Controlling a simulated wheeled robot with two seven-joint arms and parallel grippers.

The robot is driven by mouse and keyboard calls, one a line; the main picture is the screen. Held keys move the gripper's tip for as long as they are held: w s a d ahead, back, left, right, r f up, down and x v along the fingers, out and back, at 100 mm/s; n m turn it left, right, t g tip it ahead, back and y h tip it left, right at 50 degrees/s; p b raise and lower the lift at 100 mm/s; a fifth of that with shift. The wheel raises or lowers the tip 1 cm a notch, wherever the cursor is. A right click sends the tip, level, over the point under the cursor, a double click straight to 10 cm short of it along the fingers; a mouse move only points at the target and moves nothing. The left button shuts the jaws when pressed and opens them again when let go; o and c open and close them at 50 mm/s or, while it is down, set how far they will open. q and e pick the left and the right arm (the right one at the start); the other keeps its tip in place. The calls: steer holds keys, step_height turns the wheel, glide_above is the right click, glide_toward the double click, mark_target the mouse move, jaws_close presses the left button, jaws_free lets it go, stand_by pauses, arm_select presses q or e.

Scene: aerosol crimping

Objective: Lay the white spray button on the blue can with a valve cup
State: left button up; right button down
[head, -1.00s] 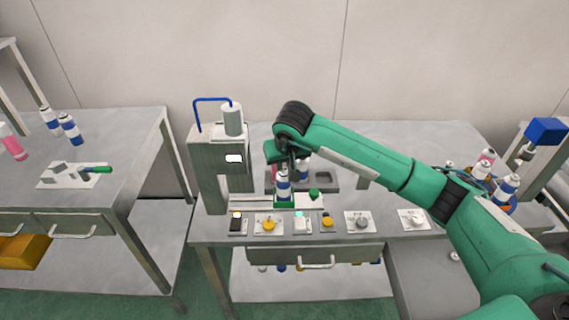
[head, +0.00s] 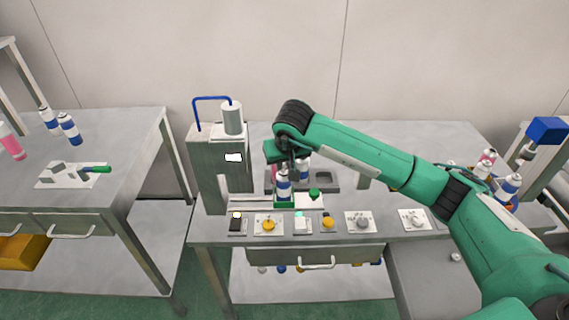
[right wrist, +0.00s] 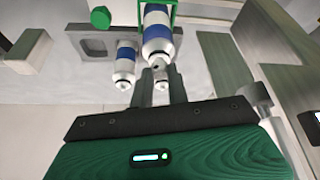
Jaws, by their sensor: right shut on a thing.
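The blue-and-white can (head: 283,187) stands upright in the green holder of the crimping station. In the right wrist view the same can (right wrist: 158,32) shows upside down, with its domed top toward my fingers. My right gripper (head: 284,161) is directly over this can, pointing down. In the right wrist view my right gripper (right wrist: 160,82) is shut on a small pale piece, the white spray button (right wrist: 158,70), at the can's top. The fingers hide most of the button, and I cannot tell whether it touches the valve. My left gripper is not in view.
The grey press (head: 208,165) with a white cylinder stands just left of the can. Another can (right wrist: 125,62) stands close behind in a grey tray (right wrist: 97,45). Button and knob plates (head: 268,225) line the front edge. More cans (head: 509,186) stand at the right.

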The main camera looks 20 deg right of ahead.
stand_by(0.3)
steer(key=c, duration=1.3)
jaws_free()
step_height(320, 180, up, 12)
steer(key=p, duration=0.3)
steer(key=shift+s+f, duration=0.1)
stand_by(0.6)
